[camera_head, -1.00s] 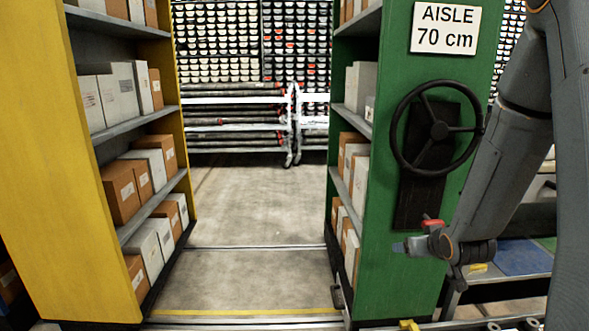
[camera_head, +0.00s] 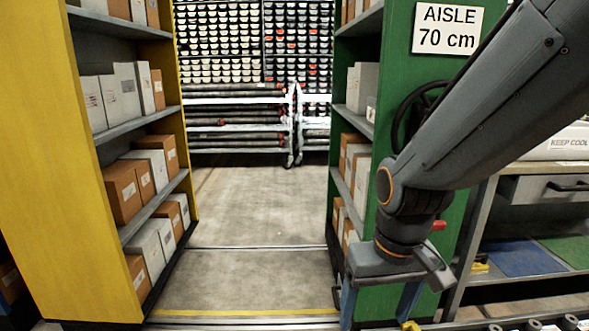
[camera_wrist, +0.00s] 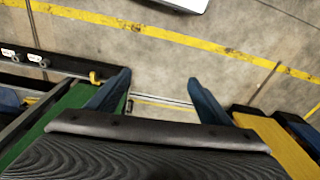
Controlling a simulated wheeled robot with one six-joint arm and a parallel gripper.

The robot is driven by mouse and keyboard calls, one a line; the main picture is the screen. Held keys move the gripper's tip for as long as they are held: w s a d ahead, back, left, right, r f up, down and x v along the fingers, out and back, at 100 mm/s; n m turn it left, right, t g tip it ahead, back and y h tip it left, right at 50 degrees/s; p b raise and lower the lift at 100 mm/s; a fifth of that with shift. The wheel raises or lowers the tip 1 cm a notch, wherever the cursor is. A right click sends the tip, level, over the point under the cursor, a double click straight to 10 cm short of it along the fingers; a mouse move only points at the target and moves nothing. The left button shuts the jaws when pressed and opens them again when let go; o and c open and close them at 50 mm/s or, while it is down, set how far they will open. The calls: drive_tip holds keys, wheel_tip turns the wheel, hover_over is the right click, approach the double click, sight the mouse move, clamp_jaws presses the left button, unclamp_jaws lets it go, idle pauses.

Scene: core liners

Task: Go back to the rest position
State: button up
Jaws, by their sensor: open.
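My gripper (camera_head: 379,306) points downward in front of the lower part of the green shelf end panel (camera_head: 400,45) in the head view. Its two blue-grey fingers are apart with nothing between them. In the wrist view the open fingers (camera_wrist: 160,80) stand over bare floor, with a green panel edge at left and a yellow one at right. My arm comes in from the upper right and covers most of the black handwheel (camera_head: 412,112) on the green panel.
A yellow shelf unit (camera_head: 50,150) with boxes stands at left. A clear aisle floor (camera_head: 260,205) lies between it and the green unit. A sign (camera_head: 447,28) reads "AISLE 70 cm". At right stands a bench with a drawer (camera_head: 545,188). Pipe racks (camera_head: 235,115) stand behind.

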drive_tip(key=s+a+r+n+g, duration=0.1)
drive_tip(key=s+a+r, duration=0.2)
drive_tip(key=s+r, duration=0.15)
drive_tip(key=d+r+m+p, duration=0.2)
drive_tip(key=d+r+p, duration=0.5)
drive_tip(key=p, duration=0.9)
drive_tip(key=shift+s+d, duration=0.25)
drive_tip(key=shift+d, duration=0.45)
